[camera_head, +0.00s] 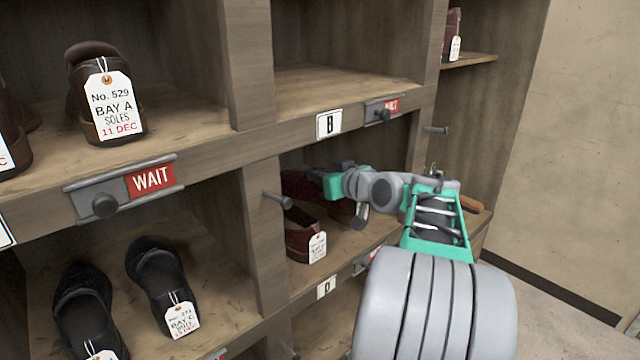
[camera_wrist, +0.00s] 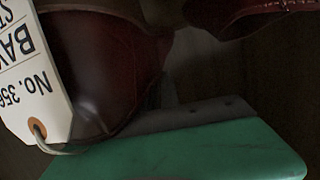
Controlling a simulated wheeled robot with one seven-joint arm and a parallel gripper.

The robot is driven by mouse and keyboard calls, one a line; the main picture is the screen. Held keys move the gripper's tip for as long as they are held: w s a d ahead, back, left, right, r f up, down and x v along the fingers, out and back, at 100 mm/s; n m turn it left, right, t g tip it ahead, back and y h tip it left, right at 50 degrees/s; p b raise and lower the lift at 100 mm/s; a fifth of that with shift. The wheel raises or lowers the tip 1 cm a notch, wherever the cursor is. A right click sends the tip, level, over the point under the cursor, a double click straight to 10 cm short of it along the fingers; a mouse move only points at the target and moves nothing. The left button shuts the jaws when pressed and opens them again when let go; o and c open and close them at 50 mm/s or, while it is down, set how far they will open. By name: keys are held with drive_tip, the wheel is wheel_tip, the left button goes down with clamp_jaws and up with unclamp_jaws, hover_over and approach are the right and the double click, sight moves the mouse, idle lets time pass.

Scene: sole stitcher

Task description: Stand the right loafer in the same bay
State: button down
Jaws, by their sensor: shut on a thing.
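A dark red loafer (camera_head: 303,238) with a white tag stands in the lower middle bay, on its floor (camera_head: 335,262), heel towards the front. My gripper (camera_head: 335,182) reaches into that bay from the right and is shut on the right loafer (camera_head: 342,210), also dark red, just right of and behind the first. My arm and gripper hide part of it; I cannot tell whether it touches the floor. In the wrist view, a dark red loafer (camera_wrist: 110,65) with a tag numbered 356 is close beside the green finger part. Another dark red shoe part (camera_wrist: 255,12) shows at the top right.
A post (camera_head: 262,225) with a protruding peg (camera_head: 278,199) bounds the bay on the left. Black shoes (camera_head: 160,280) stand in the bay left of it. A brown shoe (camera_head: 90,75) tagged Bay A stands above left. The upper middle bay (camera_head: 340,82) looks empty.

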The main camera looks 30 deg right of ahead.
drive_tip(key=shift+f, duration=1.4)
drive_tip(key=shift+f, duration=0.1)
drive_tip(key=c, duration=2)
unclamp_jaws()
drive_tip(key=shift+f, duration=0.15)
drive_tip(key=o, duration=0.4)
drive_tip(key=shift+s+d+r, duration=0.1)
drive_tip(key=shift+s+r, duration=0.1)
drive_tip(key=b+v, duration=0.2)
drive_tip(key=v, duration=0.9)
drive_tip(key=shift+s+r, duration=0.1)
drive_tip(key=shift+s, duration=0.25)
